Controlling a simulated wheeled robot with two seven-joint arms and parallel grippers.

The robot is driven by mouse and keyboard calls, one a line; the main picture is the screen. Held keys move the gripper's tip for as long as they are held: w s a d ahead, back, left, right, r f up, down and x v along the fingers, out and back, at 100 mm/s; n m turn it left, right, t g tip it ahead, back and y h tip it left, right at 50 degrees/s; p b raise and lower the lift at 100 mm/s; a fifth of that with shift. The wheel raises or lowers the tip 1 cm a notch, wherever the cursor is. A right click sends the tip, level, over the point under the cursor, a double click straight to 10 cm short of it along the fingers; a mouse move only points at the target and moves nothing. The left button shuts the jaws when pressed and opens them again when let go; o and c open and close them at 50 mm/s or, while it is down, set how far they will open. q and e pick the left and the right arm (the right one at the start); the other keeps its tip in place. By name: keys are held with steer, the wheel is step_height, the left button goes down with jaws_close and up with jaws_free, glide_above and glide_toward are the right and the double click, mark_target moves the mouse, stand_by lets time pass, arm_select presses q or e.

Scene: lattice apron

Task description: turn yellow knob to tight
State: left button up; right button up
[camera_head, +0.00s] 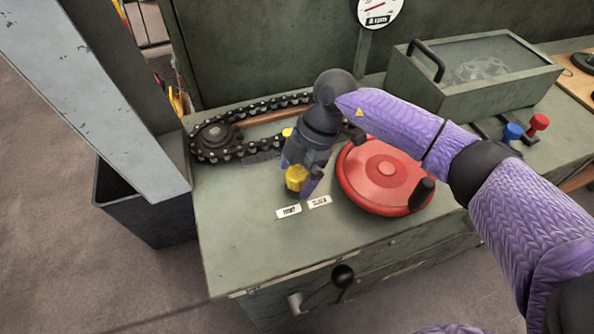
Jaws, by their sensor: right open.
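The yellow knob (296,178) stands on the green bench top, just behind two small white labels. The left label (288,211) seems to read TIGHT and the right label (319,201) seems to read SLACK, though the print is small. My right gripper (302,184) points down over the knob, with its fingers open around or beside it. Whether the fingers touch the knob I cannot tell. The gripper body hides part of the knob's back. My left gripper is not in view.
A red handwheel (384,177) with a black handle sits close right of my gripper. A chain on a sprocket (216,134) lies behind left. A green lidded box (474,73) and red and blue knobs stand at right. The bench's front left is clear.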

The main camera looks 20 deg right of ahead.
steer(key=shift+c, duration=0.2)
steer(key=c, duration=1.2)
steer(key=shift+c, duration=0.2)
